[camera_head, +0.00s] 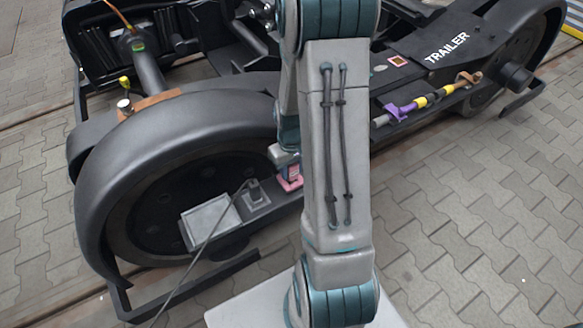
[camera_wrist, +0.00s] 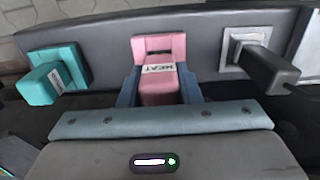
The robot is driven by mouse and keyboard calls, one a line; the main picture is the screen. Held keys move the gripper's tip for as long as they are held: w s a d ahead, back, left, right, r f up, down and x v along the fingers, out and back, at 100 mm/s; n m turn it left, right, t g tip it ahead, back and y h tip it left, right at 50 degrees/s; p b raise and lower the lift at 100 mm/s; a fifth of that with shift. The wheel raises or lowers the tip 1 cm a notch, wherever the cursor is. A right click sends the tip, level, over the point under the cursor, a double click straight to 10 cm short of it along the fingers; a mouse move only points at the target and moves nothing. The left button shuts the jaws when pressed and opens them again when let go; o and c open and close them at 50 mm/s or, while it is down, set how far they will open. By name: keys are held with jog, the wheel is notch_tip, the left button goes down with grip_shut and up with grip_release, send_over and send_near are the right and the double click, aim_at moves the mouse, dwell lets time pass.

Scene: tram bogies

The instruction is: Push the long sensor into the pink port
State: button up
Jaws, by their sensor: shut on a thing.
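My gripper (camera_wrist: 160,80) is shut on a pink sensor (camera_wrist: 160,92) with a white label, its two blue-grey fingers on either side. The pink port (camera_wrist: 146,45) is straight ahead in the wrist view, a squarish block on the dark frame. The sensor lines up with the port and its far end meets or overlaps it; how deep it sits cannot be told. In the head view the pink port and sensor (camera_head: 291,178) show as a small patch left of my arm, and my fingers are mostly hidden.
A teal plug and port (camera_wrist: 57,75) sit left of the pink one. A grey plug (camera_wrist: 268,70) sits at the right in a pale port. In the head view, a grey box (camera_head: 209,220) with a cable lies by the wheel. A purple clip (camera_head: 400,110) is right of my arm.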

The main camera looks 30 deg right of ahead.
jog(key=shift+f+b, duration=0.35)
jog(key=shift+f, duration=0.15)
jog(key=o, duration=1)
jog(key=shift+r, duration=0.15)
notch_tip(320, 180, up, 14)
jog(key=p, duration=0.4)
jog(key=shift+f+p, duration=0.2)
jog(key=shift+p, duration=0.1)
jog(key=shift+r, duration=0.1)
jog(key=s+a+r+t+p, duration=0.1)
jog(key=s+a+r+p, duration=0.3)
jog(key=r+p, duration=0.3)
jog(key=s+a+r+t+p, duration=0.1)
jog(key=s+a+r+p, duration=0.3)
jog(key=r, duration=1.2)
jog(key=s+a+r+p, duration=0.4)
jog(key=r+p, duration=0.7)
jog(key=shift+r+m+t, duration=0.3)
jog(key=shift+r+t, duration=0.1)
